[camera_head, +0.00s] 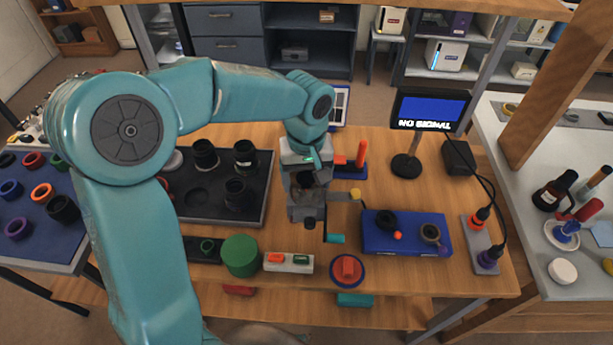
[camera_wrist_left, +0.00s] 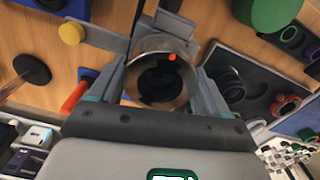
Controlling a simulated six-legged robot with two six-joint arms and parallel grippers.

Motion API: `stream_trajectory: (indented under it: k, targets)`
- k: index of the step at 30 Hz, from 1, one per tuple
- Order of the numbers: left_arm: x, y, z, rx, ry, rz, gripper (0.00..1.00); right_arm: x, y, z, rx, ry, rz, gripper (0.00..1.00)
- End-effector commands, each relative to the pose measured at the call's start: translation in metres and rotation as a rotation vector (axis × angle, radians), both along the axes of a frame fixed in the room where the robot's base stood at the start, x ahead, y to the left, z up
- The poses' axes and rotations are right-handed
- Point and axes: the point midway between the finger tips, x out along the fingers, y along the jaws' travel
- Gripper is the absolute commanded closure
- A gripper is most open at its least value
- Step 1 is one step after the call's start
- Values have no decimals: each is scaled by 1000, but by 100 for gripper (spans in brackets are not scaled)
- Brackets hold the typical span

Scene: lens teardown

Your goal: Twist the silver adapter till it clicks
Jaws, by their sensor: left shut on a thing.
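My left gripper (camera_head: 306,186) reaches down over the middle of the table in the head view. In the left wrist view its two fingers (camera_wrist_left: 160,85) are shut on the silver adapter (camera_wrist_left: 143,47), one finger on each side. The adapter is a metallic ring with a dark inside and an orange-red dot (camera_wrist_left: 172,57) at its far rim. It sits at a grey fixture (camera_wrist_left: 175,24); whether it is fully seated, I cannot tell. In the head view the gripper mostly hides it. My right gripper is in neither view.
A black tray (camera_head: 262,210) with several dark lens parts lies left of the gripper. A green cylinder (camera_head: 240,255) stands in front of it. A blue mat (camera_head: 385,247) with rings lies to the right, and a small monitor (camera_head: 430,108) reading "NO SIGNAL" stands behind.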

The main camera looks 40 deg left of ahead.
Motion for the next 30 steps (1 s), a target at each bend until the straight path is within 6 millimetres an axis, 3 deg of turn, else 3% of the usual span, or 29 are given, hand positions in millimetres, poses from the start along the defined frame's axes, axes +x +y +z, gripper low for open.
stream_trajectory:
  k: [1, 2, 3, 10, 13, 17, 24, 30]
  targets:
    - [0, 0, 0, 1, 1, -6, 13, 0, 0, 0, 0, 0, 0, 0]
    - [0, 0, 0, 1, 1, -5, 4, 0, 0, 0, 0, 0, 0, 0]
    - [0, 0, 0, 1, 1, -5, 0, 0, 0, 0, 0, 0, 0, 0]
    - [0, 0, 2, 1, 1, -2, 0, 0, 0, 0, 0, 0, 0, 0]
    - [1, 0, 11, 1, -3, -2, 0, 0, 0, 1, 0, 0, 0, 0]
    - [1, 0, 39, 0, -6, 0, 0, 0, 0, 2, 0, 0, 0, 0]
    - [1, -1, 104, 0, -5, -3, 0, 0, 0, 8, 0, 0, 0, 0]
    - [0, -1, 145, 1, -2, -3, 0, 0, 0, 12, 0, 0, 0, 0]
